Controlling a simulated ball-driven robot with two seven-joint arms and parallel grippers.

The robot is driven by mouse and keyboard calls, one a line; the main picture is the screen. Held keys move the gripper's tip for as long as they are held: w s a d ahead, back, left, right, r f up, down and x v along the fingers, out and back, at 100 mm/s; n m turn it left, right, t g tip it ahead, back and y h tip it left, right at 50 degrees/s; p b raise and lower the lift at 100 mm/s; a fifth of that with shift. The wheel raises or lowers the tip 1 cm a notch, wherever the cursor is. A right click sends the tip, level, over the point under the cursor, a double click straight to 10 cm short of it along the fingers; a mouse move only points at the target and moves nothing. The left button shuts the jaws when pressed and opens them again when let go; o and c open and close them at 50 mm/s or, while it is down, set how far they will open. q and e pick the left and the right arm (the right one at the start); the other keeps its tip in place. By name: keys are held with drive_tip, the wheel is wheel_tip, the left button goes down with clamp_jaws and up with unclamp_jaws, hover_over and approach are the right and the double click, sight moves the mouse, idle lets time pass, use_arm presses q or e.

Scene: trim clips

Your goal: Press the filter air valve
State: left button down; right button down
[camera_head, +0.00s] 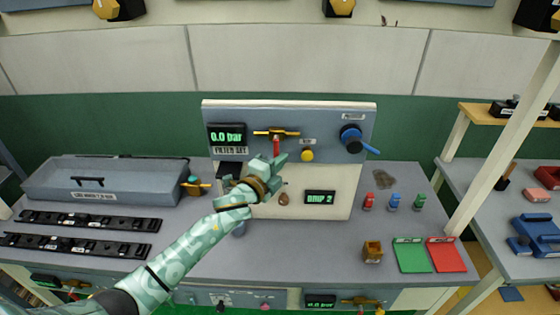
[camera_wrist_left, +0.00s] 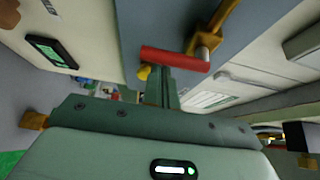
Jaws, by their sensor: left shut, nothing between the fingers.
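A blue-grey panel (camera_head: 330,117) stands upright at the back of the bench. Its green display (camera_head: 227,135) reads 0.0 bar, above a FILTER SET label. A brass valve fitting (camera_head: 277,133) with a red bar (camera_head: 276,146) sits right of the display. In the left wrist view the red bar (camera_wrist_left: 175,58) lies across the fingertips, with brass (camera_wrist_left: 212,28) beyond it. My left gripper (camera_head: 279,158) is shut and empty, just below the red bar; I cannot tell whether they touch. A yellow button (camera_head: 307,155) sits to its right. My right gripper is not in view.
A DRIP 2 display (camera_head: 320,197) is below. Small red, blue and green pieces (camera_head: 392,201) stand right of it. A grey case (camera_head: 100,180) and black rails (camera_head: 85,220) fill the left.

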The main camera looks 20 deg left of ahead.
use_arm(q)
drive_tip(key=shift+a, duration=0.1)
drive_tip(key=shift+a+r+m+p, duration=0.1)
drive_tip(key=shift+m+p, duration=0.2)
drive_tip(key=shift+p, duration=0.35)
drive_tip(key=shift+g, duration=0.3)
